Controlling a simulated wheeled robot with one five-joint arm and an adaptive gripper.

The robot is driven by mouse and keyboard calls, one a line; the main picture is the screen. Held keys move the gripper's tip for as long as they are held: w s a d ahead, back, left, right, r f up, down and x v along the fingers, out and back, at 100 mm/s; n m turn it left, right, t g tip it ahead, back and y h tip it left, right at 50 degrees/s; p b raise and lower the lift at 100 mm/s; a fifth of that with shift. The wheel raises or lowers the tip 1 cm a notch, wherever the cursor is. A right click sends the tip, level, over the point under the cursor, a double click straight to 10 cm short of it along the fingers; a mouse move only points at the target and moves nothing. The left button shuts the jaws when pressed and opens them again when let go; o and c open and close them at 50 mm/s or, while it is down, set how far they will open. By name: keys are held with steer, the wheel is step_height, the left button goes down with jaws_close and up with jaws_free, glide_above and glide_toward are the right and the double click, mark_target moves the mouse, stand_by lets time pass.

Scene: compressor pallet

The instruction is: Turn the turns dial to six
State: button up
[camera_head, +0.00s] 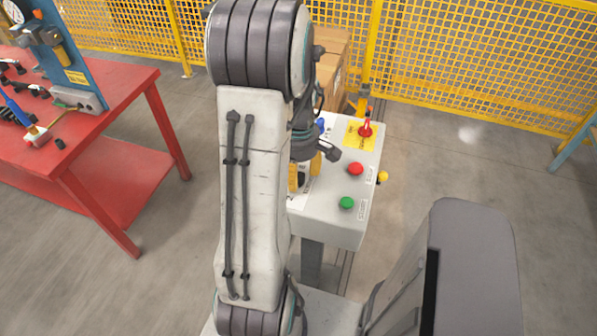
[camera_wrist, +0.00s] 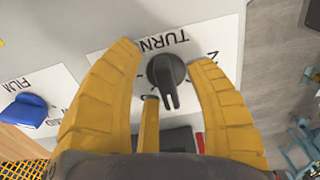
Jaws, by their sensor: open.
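The turns dial (camera_wrist: 166,72) is a round black knob with a forked pointer, in the middle of the wrist view. Its pointer aims toward the bottom of that picture. It sits on a white label (camera_wrist: 100,66) with "TURN" upside down and a "2" partly showing; the other numbers are hidden by the fingers. My gripper (camera_wrist: 165,56) is open, with yellow fingers on both sides of the dial and a third below it. I see gaps between the fingers and the knob. In the head view my arm hides the dial and most of the gripper.
A blue knob (camera_wrist: 25,108) on a "FILM" label is left of the dial. A red table (camera_head: 120,85) stands left; a yellow fence (camera_head: 470,70) runs behind.

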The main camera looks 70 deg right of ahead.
steer(key=shift+c, duration=0.4)
jaws_close()
stand_by(0.4)
steer(key=m+b, duration=0.1)
steer(key=m, duration=0.3)
steer(key=shift+s+a+f+b, duration=0.1)
steer(key=shift+b, duration=0.3)
steer(key=m+b, duration=0.1)
steer(key=m, duration=0.3)
steer(key=shift+a+m, duration=0.15)
steer(key=shift+m, duration=0.25)
steer(key=m+b, duration=0.1)
steer(key=m, duration=0.3)
steer(key=shift+a, duration=0.15)
steer(key=shift+a+m+b, duration=0.1)
steer(key=shift+m+b, duration=0.55)
steer(key=shift+m, duration=1.85)
